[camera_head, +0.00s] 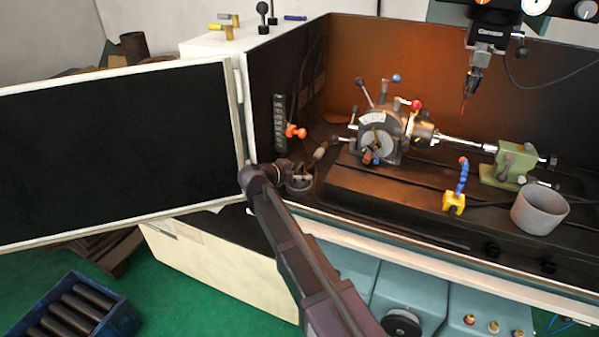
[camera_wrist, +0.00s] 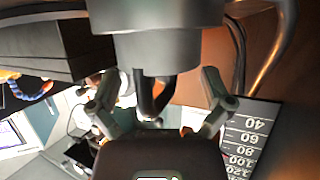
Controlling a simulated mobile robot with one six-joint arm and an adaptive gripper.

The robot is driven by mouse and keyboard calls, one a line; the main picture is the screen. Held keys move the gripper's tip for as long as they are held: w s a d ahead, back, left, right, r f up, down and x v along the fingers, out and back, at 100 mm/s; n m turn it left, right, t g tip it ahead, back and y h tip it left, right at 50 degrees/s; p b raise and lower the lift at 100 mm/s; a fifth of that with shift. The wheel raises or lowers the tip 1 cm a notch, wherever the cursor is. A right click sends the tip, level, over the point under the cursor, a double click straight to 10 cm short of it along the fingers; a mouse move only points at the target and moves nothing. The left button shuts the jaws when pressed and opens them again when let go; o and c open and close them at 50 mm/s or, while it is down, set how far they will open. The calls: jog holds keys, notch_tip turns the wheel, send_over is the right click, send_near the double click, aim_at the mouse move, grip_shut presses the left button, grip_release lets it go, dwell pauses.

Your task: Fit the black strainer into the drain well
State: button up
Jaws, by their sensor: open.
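My gripper (camera_head: 304,177) is at the left inner corner of the machine enclosure. In the wrist view my gripper (camera_wrist: 160,85) is open, its two fingers spread on either side of a dark curved stem (camera_wrist: 154,98). The stem joins a grey round body (camera_wrist: 155,45); I cannot tell whether the fingers touch it. In the head view a dark grey round part (camera_head: 299,187) stands on the enclosure floor right by the gripper. I cannot tell whether it is the strainer, the drain well or both. The strainer's seating is hidden.
The machine bed (camera_head: 400,190) carries an indexing chuck (camera_head: 380,135), a green tailstock (camera_head: 512,163), a yellow-based blue hose (camera_head: 455,200) and a grey cup (camera_head: 540,209). An orange-handled valve (camera_head: 295,131) and a numbered scale (camera_head: 280,122) are close behind my gripper. The open door (camera_head: 120,150) is left.

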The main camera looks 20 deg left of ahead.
jog(key=shift+r+p, duration=3.75)
jog(key=shift+r, duration=0.3)
jog(key=shift+d, duration=0.15)
jog(key=d+g, duration=0.1)
jog(key=d, duration=0.3)
jog(key=d+f+g+p, duration=0.1)
jog(key=d, duration=0.3)
jog(key=d+g, duration=0.1)
jog(key=d, duration=0.3)
jog(key=shift+d+f+n+h+p, duration=0.3)
jog(key=shift+f+p, duration=0.05)
jog(key=shift+p, duration=0.05)
jog(key=s+d+g, duration=0.1)
jog(key=d, duration=0.3)
jog(key=s+d+f+g+p, duration=0.1)
jog(key=d, duration=0.3)
jog(key=s+d+f+n+g+p, duration=0.1)
jog(key=d+g, duration=0.1)
jog(key=d, duration=0.3)
jog(key=shift+s+d+y, duration=0.1)
jog(key=shift+s+y, duration=0.05)
jog(key=shift+y, duration=0.25)
jog(key=s+d+n+g+y+p, duration=0.4)
jog(key=s+d+y, duration=0.2)
jog(key=s+d, duration=0.8)
jog(key=d, duration=0.2)
jog(key=shift+d+r+g, duration=0.2)
jog(key=shift+d+g, duration=0.15)
jog(key=shift+g, duration=0.05)
